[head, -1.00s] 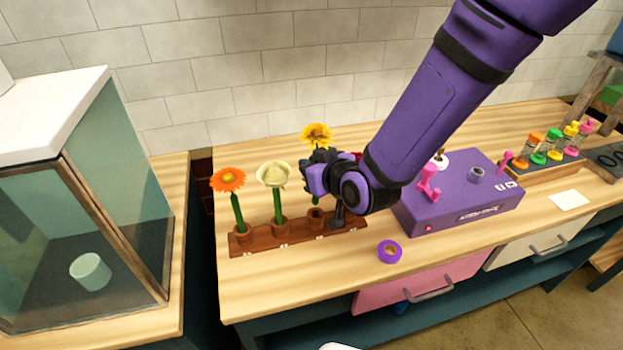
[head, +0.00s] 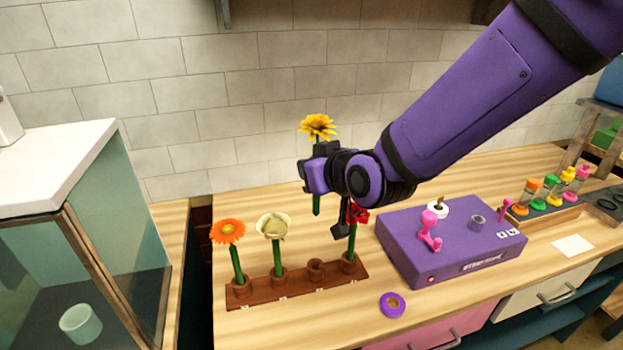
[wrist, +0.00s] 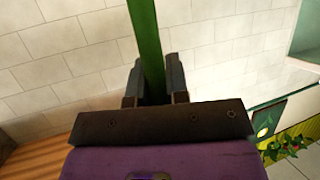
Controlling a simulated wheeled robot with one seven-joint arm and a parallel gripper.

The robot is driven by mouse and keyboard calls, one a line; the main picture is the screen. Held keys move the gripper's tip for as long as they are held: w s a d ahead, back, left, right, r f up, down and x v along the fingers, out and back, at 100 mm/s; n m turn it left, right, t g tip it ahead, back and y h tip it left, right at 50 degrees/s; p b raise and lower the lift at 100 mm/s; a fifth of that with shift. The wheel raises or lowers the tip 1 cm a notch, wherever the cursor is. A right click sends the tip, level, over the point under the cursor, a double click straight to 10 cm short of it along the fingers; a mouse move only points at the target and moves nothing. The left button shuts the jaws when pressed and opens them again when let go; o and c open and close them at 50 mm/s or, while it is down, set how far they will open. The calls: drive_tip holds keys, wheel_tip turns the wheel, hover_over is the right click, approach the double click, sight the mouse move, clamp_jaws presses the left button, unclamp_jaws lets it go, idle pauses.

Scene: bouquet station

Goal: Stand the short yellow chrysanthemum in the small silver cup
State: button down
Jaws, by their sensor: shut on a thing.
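The yellow chrysanthemum (head: 318,126) is upright in my gripper (head: 315,175), which is shut on its green stem. The stem's lower end hangs above the brown flower rack (head: 292,287), clear of it. In the wrist view, the stem (wrist: 147,40) passes between the two dark fingers of my gripper (wrist: 153,80).
The rack holds an orange flower (head: 228,232), a cream flower (head: 272,227) and a red flower (head: 358,213), with one empty socket (head: 316,268). The purple box (head: 440,250) carries pink parts. A purple tape roll (head: 392,305) lies in front. A glass cabinet (head: 90,260) stands left.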

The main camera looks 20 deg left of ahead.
sight(318, 140)
drive_tip(key=shift+r, duration=2.8)
